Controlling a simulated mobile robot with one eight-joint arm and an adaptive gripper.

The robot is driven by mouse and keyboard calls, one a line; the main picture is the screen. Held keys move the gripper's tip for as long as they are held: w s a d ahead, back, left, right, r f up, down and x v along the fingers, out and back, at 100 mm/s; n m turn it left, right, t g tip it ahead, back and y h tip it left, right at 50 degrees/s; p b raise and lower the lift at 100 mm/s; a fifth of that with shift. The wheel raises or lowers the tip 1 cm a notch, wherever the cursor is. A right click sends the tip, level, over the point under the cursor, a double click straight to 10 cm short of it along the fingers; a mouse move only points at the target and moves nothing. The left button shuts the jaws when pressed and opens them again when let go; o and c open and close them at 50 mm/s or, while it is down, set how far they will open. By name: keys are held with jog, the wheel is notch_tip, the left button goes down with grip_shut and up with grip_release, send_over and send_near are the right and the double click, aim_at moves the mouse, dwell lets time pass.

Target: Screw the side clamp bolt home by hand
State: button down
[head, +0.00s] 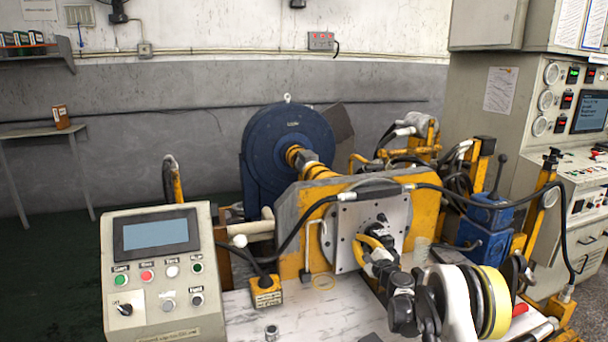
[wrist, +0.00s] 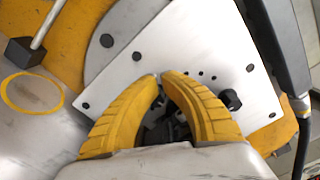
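A pale square metal plate (head: 385,209) is fixed to the yellow stand, and it fills the middle of the wrist view (wrist: 190,40). A black bolt-like head (wrist: 230,98) stands out from the plate, just right of my right finger in the wrist view; I cannot tell whether it is the side clamp bolt. My gripper (wrist: 161,76) has two curved yellow fingers whose tips nearly meet in front of the plate. I see nothing clearly held between the tips. In the head view my gripper (head: 362,243) is close to the plate; contact cannot be told.
A yellow stand (head: 290,220) carries the plate. A black hose (head: 470,190) arches over the right side. A control box (head: 160,270) stands at front left. A black-ended rod (wrist: 25,50) and a yellow ring (wrist: 62,98) show left in the wrist view.

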jog(key=shift+d+r, duration=0.25)
jog(key=v, duration=0.6)
jog(key=shift+a, duration=0.25)
jog(key=shift+s, duration=0.1)
